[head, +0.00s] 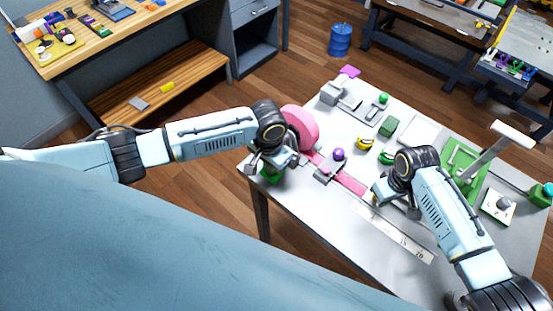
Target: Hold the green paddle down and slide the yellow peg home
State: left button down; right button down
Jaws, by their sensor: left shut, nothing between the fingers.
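A green piece (271,177), perhaps the green paddle, shows at the table's left corner, directly under my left gripper (266,164). The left gripper is shut with nothing in it; whether it touches the green piece is unclear. A yellow piece (365,144) with a dark part sits mid-table, and a green-and-yellow piece (387,156) is close to its right. I cannot tell which is the yellow peg. My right gripper (380,192) is low over the table's near side, in front of these pieces; its fingers are small and partly hidden by its own wrist.
A pink disc (301,128) stands beside my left gripper, with a pink strip (350,183) along the table. A purple knob (338,154) is between the arms. A green frame with a grey lever (487,150) stands at right. A white ruled strip (405,240) lies near the front edge.

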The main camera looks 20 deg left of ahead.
jog(key=shift+w+a, duration=0.2)
jog(key=shift+a, duration=0.35)
jog(key=shift+w+a, duration=0.15)
jog(key=shift+a, duration=0.4)
jog(key=shift+s+d, duration=0.25)
jog(key=shift+d, duration=0.55)
notch_tip(320, 180, up, 8)
